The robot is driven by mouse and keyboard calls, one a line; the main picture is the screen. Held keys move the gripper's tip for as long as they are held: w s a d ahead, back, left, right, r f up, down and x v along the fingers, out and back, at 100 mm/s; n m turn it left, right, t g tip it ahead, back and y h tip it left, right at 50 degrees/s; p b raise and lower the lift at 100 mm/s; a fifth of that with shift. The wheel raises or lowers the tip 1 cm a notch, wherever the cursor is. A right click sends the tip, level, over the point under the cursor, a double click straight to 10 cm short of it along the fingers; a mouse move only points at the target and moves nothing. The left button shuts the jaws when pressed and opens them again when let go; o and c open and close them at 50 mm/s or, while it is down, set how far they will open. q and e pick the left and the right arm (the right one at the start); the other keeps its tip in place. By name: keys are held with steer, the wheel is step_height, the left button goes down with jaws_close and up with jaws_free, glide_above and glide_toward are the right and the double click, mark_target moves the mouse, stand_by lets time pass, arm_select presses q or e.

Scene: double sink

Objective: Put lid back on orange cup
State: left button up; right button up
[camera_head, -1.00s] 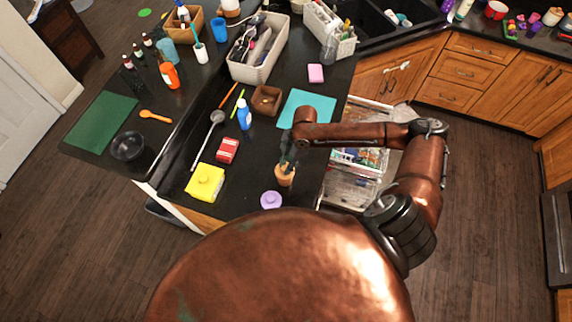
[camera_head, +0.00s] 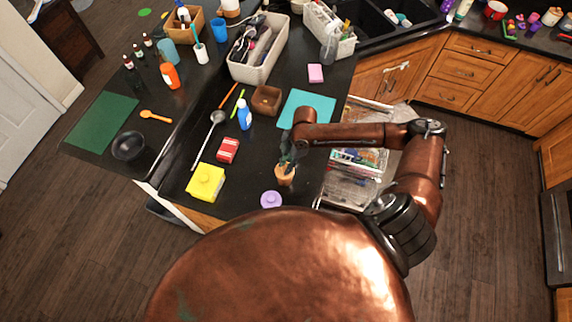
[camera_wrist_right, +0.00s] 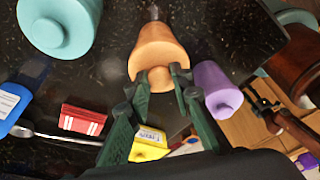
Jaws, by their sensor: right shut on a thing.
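The orange cup (camera_head: 285,176) stands on the black counter under my right gripper (camera_head: 287,160). In the right wrist view the orange cup (camera_wrist_right: 158,45) has a round orange lid knob (camera_wrist_right: 160,77) at its top. The fingers of my right gripper (camera_wrist_right: 160,82) are shut on this knob, one on each side. The lid appears to be at the cup's top, but I cannot tell whether it is fully seated. My left gripper is not in view.
A purple lidded cup (camera_head: 271,199) stands close beside the orange one, nearer the counter edge. A teal round thing (camera_wrist_right: 58,25) shows in the wrist view.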

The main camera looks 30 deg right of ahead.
steer(key=o, duration=0.9)
steer(key=shift+o, duration=0.7)
steer(key=o, duration=0.3)
steer(key=shift+o, duration=0.2)
steer(key=shift+r+p, duration=1.25)
steer(key=shift+r, duration=2.25)
steer(key=shift+c, duration=0.4)
